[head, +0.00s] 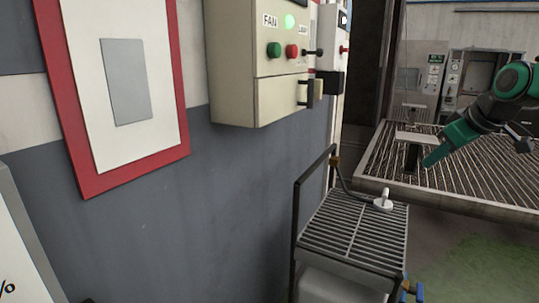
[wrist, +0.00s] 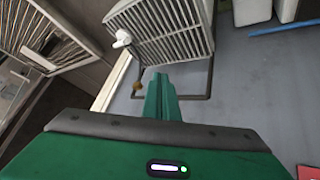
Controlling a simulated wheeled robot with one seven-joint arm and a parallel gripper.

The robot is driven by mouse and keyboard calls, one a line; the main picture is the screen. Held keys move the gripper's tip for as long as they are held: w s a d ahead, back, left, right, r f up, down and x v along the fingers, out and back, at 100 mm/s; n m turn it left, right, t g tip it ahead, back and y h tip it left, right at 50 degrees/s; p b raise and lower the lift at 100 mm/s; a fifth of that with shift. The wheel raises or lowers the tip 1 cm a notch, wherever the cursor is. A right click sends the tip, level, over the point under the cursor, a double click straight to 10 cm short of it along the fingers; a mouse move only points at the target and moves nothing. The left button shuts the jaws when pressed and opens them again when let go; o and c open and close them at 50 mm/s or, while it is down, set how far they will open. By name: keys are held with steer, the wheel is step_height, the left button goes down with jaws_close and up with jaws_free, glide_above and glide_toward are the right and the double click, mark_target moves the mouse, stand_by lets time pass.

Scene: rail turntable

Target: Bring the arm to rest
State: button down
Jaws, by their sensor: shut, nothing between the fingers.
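My green arm reaches in from the right edge of the head view. My gripper (head: 428,163) points down and left in front of the large slatted table. In the wrist view my gripper (wrist: 160,80) points away from the camera, its two green fingers together and nothing between them. It is apart from everything around it, over the floor beside the small slatted stand in that picture.
The small slatted stand (head: 345,243) carries a white knobbed piece (head: 383,199). The large slatted table (head: 490,175) stands behind. A beige control box (head: 262,100) labelled FAN, with a lit green lamp, and a red-framed panel (head: 85,170) are on the left wall.

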steer(key=s+f+m+g, duration=0.2)
steer(key=s+f+m, duration=0.2)
steer(key=s, duration=0.6)
steer(key=s+f+m+g, duration=0.3)
steer(key=s+f, duration=0.6)
steer(key=s, duration=0.2)
steer(key=s+f+m+g+h, duration=0.1)
steer(key=s+f+m, duration=0.3)
steer(key=s, duration=0.7)
step_height(320, 180, down, 2)
steer(key=shift+s+f+m+g, duration=0.2)
steer(key=shift+m+g, duration=0.1)
steer(key=shift+g, duration=0.5)
steer(key=shift+a, duration=0.1)
